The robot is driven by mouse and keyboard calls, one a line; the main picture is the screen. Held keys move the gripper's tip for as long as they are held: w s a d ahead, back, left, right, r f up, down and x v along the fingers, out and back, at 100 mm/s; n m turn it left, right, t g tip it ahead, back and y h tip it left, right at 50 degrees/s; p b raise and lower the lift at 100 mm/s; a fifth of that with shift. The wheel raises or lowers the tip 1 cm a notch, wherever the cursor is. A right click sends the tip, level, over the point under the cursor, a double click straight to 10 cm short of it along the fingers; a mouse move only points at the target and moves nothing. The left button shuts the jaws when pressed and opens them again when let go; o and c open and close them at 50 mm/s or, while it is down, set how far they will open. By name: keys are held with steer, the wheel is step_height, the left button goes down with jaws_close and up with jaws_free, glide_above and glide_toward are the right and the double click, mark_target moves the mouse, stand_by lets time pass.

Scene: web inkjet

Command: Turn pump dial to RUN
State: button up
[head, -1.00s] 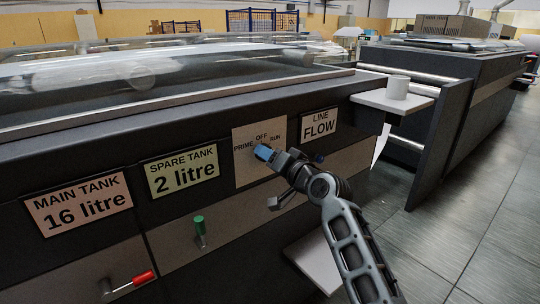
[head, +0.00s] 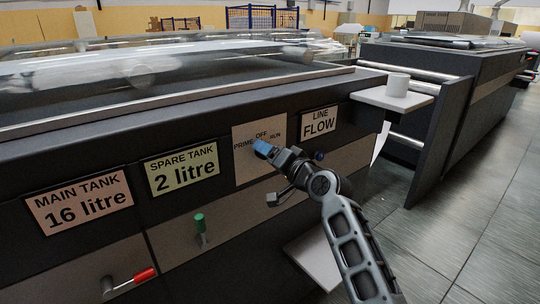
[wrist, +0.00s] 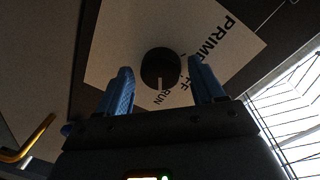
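The pump dial (wrist: 160,66) is a round black knob on a pale plate marked PRIME, OFF and RUN (wrist: 112,50). In the wrist view its white pointer line points down the picture, towards the word RUN. My gripper (wrist: 163,78) is open, with its two blue fingers apart. The dial shows just beyond the fingertips, between them, and I see no finger touching it. In the head view my gripper (head: 262,147) is in front of the plate (head: 245,175) and hides the dial.
Left of the plate are the SPARE TANK sign (head: 181,170), the MAIN TANK sign (head: 80,202), a green-handled lever (head: 200,223) and a red-handled lever (head: 143,275). The LINE FLOW sign (head: 319,122) is to its right. A white mug (head: 398,84) stands on a shelf farther right.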

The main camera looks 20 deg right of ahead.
steer(key=shift+o, duration=0.4)
steer(key=b+v, duration=0.1)
steer(key=v, duration=0.6)
steer(key=shift+s, duration=0.4)
steer(key=shift+d+r, duration=0.1)
steer(key=s+f+h, duration=0.1)
steer(key=s+f, duration=0.5)
steer(key=s, duration=0.2)
steer(key=s+a+f+g+h, duration=0.1)
steer(key=s+f+h, duration=0.1)
steer(key=s+f, duration=0.5)
steer(key=s+f+h, duration=0.1)
steer(key=s+f, duration=0.3)
steer(key=s, duration=0.6)
steer(key=s+r+n, duration=0.3)
steer(key=s+r, duration=0.1)
steer(key=s, duration=1)
steer(key=s+a+r+n, duration=0.1)
steer(key=s+r+n, duration=0.2)
steer(key=s, duration=1.1)
steer(key=shift+s+r+n+g+h, duration=0.3)
steer(key=shift+r+n+g+h, duration=0.1)
steer(key=shift+r, duration=0.35)
